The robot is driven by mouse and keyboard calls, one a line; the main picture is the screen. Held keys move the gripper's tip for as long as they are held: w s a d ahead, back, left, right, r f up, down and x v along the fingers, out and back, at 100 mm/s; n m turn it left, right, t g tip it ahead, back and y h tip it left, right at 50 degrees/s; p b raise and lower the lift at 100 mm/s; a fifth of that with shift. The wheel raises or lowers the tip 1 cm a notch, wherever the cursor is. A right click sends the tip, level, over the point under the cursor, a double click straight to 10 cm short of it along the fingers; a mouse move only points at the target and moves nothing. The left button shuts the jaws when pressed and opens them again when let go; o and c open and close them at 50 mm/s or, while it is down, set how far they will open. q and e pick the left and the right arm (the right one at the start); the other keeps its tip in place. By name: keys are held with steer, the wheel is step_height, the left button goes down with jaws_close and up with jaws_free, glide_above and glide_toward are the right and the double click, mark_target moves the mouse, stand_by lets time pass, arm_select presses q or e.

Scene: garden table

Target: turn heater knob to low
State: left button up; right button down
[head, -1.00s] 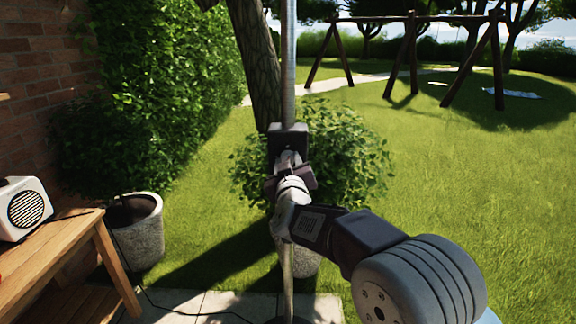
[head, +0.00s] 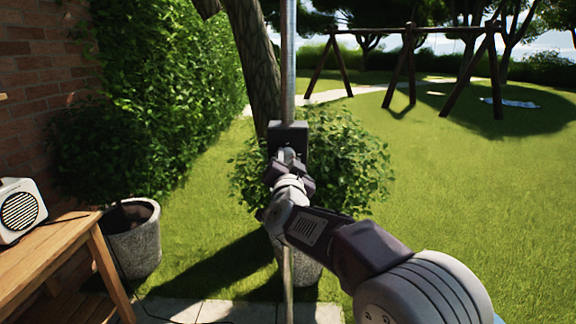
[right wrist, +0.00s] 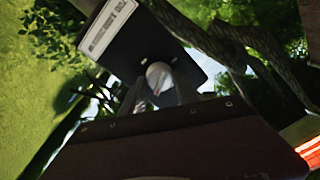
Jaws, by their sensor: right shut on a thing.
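The heater shows in the head view as a grey metal pole (head: 288,60) with a dark control box (head: 288,130) on it. In the right wrist view the box (right wrist: 138,48) looks tilted, with a white label strip (right wrist: 108,28) on it. A round pale grey knob (right wrist: 160,74) on the box has a small red mark. My right gripper (head: 289,157) reaches the box's near face and is shut on the knob, its fingers on either side. The gripper hides most of the knob in the head view. I cannot read the label. My left gripper is not in view.
A wooden table (head: 50,262) with a white speaker-like box (head: 18,208) stands at the left. A stone pot (head: 132,248) is beside it. A leafy bush (head: 350,170) stands behind the pole. Open lawn (head: 470,200) lies to the right.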

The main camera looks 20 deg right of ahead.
steer(key=m+b, duration=0.1)
steer(key=m, duration=0.4)
steer(key=shift+f+h, duration=0.15)
steer(key=shift+h, duration=0.15)
steer(key=shift+b, duration=0.3)
steer(key=c, duration=0.9)
jaws_free()
steer(key=v, duration=0.9)
steer(key=shift+s, duration=0.1)
